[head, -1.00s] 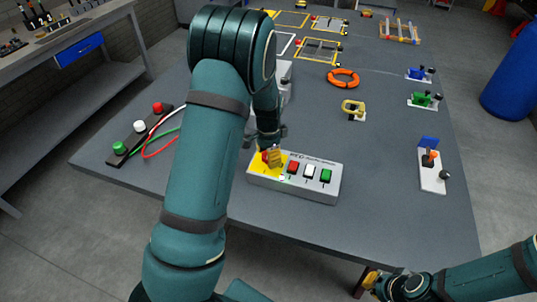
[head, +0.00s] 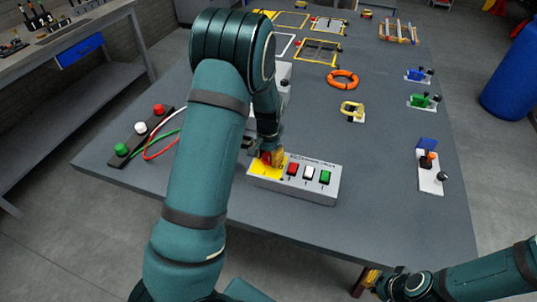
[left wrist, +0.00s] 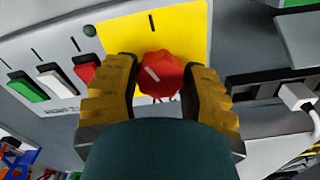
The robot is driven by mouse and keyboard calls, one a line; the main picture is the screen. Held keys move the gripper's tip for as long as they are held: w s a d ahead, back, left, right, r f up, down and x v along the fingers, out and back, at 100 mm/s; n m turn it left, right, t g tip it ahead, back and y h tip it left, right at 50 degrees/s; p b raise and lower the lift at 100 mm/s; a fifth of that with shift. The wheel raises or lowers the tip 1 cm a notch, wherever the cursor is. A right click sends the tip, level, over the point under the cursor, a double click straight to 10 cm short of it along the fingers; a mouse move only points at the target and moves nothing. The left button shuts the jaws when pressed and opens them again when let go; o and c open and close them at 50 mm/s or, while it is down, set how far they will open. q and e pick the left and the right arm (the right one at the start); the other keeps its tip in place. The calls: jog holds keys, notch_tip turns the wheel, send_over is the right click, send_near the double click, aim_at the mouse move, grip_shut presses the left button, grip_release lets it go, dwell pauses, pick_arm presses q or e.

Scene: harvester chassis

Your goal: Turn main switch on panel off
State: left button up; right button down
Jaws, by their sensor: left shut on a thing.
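The grey panel box (head: 262,184) stands near the front of the table. Its main switch is a red rotary knob on a yellow plate, seen in the left wrist view as the main switch (left wrist: 160,72); its white pointer mark is tilted toward the upper left there. My left gripper (head: 271,158) is over the yellow plate and shut on the knob, with one yellow finger on each side (left wrist: 160,85). In the head view the gripper mostly hides the knob. My right gripper (head: 370,281) is low at the front edge of the table, away from the panel; its fingers are barely visible.
Red (head: 292,169), white (head: 309,172) and green (head: 325,177) rocker switches sit beside the yellow plate. A joystick unit (head: 430,182) is at the right. The table between is clear.

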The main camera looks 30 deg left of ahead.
aim_at(268, 157)
pick_arm(q)
jog(key=n+p, duration=0.2)
jog(key=n, duration=0.4)
jog(key=shift+n, duration=0.3)
jog(key=n+p, duration=0.2)
jog(key=n, duration=0.4)
jog(key=shift+n, duration=0.3)
jog(key=o, duration=1.2)
notch_tip(268, 157, up, 12)
dwell(0.4)
